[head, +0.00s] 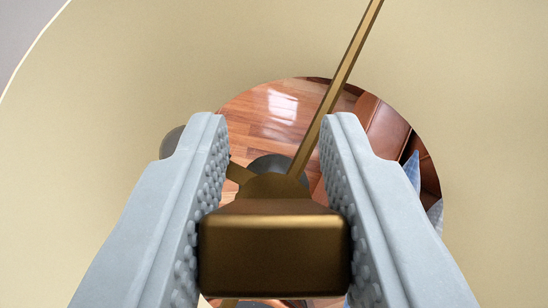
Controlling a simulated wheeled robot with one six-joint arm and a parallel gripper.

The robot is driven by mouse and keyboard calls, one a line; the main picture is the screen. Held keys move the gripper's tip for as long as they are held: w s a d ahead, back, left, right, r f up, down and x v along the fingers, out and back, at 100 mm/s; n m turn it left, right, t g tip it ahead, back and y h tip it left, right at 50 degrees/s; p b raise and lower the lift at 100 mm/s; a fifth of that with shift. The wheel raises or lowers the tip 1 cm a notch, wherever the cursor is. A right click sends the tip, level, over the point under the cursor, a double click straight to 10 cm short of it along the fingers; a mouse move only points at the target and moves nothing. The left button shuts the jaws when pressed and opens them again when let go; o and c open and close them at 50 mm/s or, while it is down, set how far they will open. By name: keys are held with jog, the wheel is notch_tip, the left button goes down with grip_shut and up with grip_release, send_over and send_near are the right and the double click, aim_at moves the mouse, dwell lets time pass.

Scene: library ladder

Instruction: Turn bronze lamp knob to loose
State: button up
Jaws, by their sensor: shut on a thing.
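The bronze lamp knob (274,255) is a rounded brown-gold block at the bottom middle of the head view. My gripper (275,130) has its two grey, studded fingers on the left and right sides of the knob, shut on it. The fingertips reach past the knob toward the lamp's middle. Behind the knob is a bronze hub (274,187) with thin arms; one long bronze rod (340,83) runs up to the right. The fingers hide parts of the hub's other arms. No mark for tight or loose shows.
A cream lampshade (130,85) surrounds the knob and fills most of the view. Through its round opening show a wooden floor (262,118), a brown leather seat (382,135) and a bluish cushion (411,170) at the right. A grey rounded thing (174,142) shows beside the left finger.

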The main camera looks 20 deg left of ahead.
jog(key=n+g+y, duration=0.1)
jog(key=n, duration=0.1)
jog(key=n+g+y, duration=0.1)
jog(key=n+y, duration=0.1)
jog(key=n, duration=0.1)
jog(key=shift+s+a+n+g, duration=0.1)
jog(key=shift+a+n+g, duration=0.1)
jog(key=shift+n+g, duration=0.15)
jog(key=n+g, duration=0.1)
jog(key=n+g+y, duration=0.1)
jog(key=n, duration=0.1)
jog(key=n+g+y, duration=0.1)
jog(key=n, duration=0.1)
jog(key=shift+s+a+g, duration=0.15)
jog(key=shift+s+g, duration=0.2)
jog(key=shift+n, duration=0.25)
jog(key=o, duration=1)
jog(key=shift+s, duration=0.1)
